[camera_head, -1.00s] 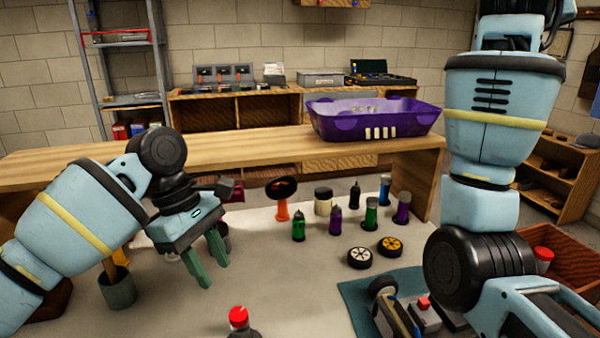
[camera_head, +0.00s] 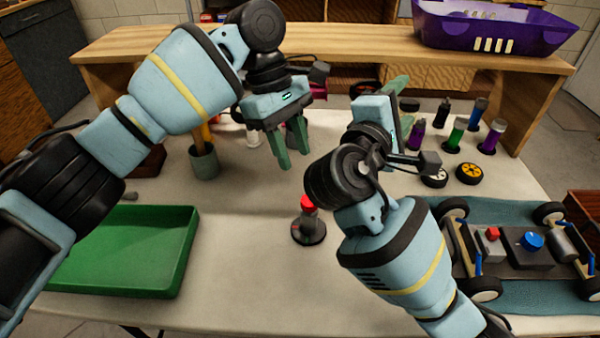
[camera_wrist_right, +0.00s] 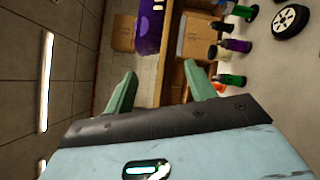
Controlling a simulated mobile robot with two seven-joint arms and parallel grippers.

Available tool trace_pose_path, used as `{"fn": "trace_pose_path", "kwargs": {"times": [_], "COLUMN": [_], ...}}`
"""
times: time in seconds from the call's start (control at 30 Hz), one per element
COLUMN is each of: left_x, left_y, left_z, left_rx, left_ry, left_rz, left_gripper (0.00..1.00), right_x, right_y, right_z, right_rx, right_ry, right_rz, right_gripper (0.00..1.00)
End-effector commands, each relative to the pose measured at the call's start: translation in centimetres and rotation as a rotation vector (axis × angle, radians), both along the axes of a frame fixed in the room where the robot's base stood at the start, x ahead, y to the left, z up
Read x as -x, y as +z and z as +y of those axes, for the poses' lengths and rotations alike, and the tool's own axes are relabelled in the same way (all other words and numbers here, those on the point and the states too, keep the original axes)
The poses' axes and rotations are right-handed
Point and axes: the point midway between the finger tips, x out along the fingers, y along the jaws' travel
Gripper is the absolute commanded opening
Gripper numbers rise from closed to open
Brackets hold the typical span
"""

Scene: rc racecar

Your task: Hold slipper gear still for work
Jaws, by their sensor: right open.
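The race car (camera_head: 510,250) lies on a teal mat (camera_head: 500,208) at the right of the table, with a blue round knob-like part (camera_head: 532,241) and a small red part on it. I cannot pick out the slipper gear for certain. My left gripper (camera_head: 294,158) hangs over the middle of the table with its green fingers parted and nothing between them. My right gripper (camera_head: 407,98) is raised left of the car and points away toward the wooden bench. In the right wrist view my right gripper (camera_wrist_right: 159,69) is open and empty.
A dark round-based item with a red top (camera_head: 308,229) stands between my arms. A green tray (camera_head: 130,290) is at the front left, and a grey-green cup (camera_head: 204,163) stands behind it. Several bottles and two wheels (camera_head: 468,173) are at the back right. A purple bin (camera_head: 490,28) sits on the bench.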

Motion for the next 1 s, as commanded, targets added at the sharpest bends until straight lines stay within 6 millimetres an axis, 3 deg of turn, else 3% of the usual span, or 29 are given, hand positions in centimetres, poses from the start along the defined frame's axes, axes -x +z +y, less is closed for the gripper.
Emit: {"fn": "trace_pose_path", "kwargs": {"times": [0.03,0.2,0.4,0.5,0.73,1.0], "left_x": [0.0,0.0,0.0,0.0,0.0,0.0], "left_y": [0.0,0.0,0.0,0.0,0.0,0.0], "left_z": [0.0,0.0,0.0,0.0,0.0,0.0], "left_rx": [0.000,0.000,0.000,0.000,0.000,0.000], "left_ry": [0.000,0.000,0.000,0.000,0.000,0.000], "left_rz": [0.000,0.000,0.000,0.000,0.000,0.000], "left_gripper": [0.36,0.36,0.36,0.36,0.36,0.36], "right_x": [0.9,4.5,9.9,11.5,11.0,10.5], "right_y": [-2.0,-7.6,-13.7,-16.6,-20.0,-21.3], "right_z": [1.8,7.3,13.3,15.4,16.2,16.1], "right_rx": [0.045,0.201,0.395,0.538,0.783,0.890], "right_ry": [0.033,0.149,0.292,0.342,0.381,0.406], "right_rz": [0.041,0.164,0.327,0.475,0.775,0.918], "right_gripper": [0.55,0.55,0.55,0.55,0.55,0.55]}}
